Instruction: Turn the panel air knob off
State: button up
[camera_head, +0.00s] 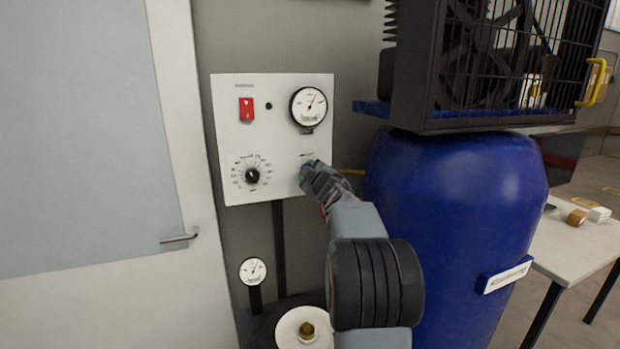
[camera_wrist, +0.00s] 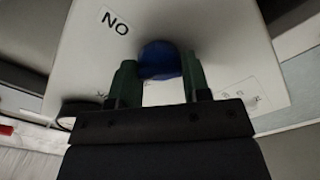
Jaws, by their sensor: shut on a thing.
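The white control panel (camera_head: 290,145) is fixed to the wall left of the blue tank. A blue knob (camera_wrist: 160,60) shows in the wrist view, at the panel face. My gripper (camera_head: 309,170) is at the panel's lower right; in the wrist view its two green fingers (camera_wrist: 160,75) stand on either side of the blue knob, shut on it. In the head view the gripper mostly hides this knob. A label (camera_wrist: 115,22) near the knob shows the letters N and O. Which way the knob is turned cannot be told.
The panel also bears a red switch (camera_head: 246,108), a gauge (camera_head: 308,105) and a black dial knob (camera_head: 252,175). A large blue tank (camera_head: 460,200) stands close right of my arm, under a black cage (camera_head: 500,60). A door (camera_head: 90,150) is at left.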

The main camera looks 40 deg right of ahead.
jog(key=shift+f+n+b, duration=0.1)
jog(key=shift+n+b, duration=1.3)
jog(key=shift+n, duration=2.1)
jog(key=o, duration=0.9)
jog(key=shift+s, duration=0.1)
jog(key=b+v, duration=0.1)
jog(key=v, duration=1.2)
jog(key=shift+s+b, duration=0.3)
